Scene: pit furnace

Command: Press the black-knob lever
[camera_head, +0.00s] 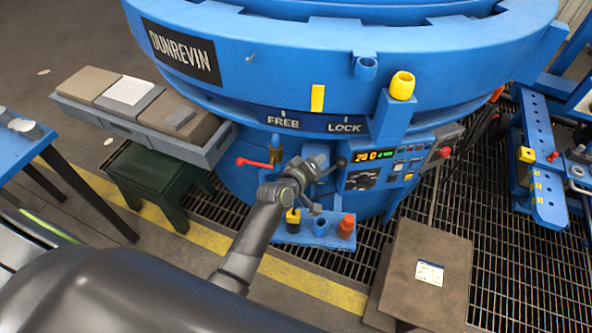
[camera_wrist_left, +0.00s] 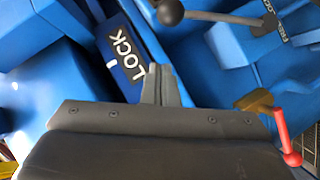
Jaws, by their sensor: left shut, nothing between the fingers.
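The black-knob lever shows in the head view as a dark round knob (camera_head: 341,162) on the blue furnace front, just right of my left gripper. In the left wrist view its black knob (camera_wrist_left: 170,12) is at the top, with a grey rod running right to a dark hub. My left gripper (camera_head: 320,163) is shut and empty, close to the lever on its left. In the left wrist view its closed fingertips (camera_wrist_left: 160,72) lie below the knob in the picture, with a visible gap; contact cannot be seen. My right gripper is in neither view.
A red-knob lever (camera_head: 242,161) stands left of my gripper; it also shows in the left wrist view (camera_wrist_left: 290,158). A lit control panel (camera_head: 388,163) is at right. Below are a blue bracket with a red-topped part (camera_head: 346,226) and a brown box (camera_head: 440,262).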

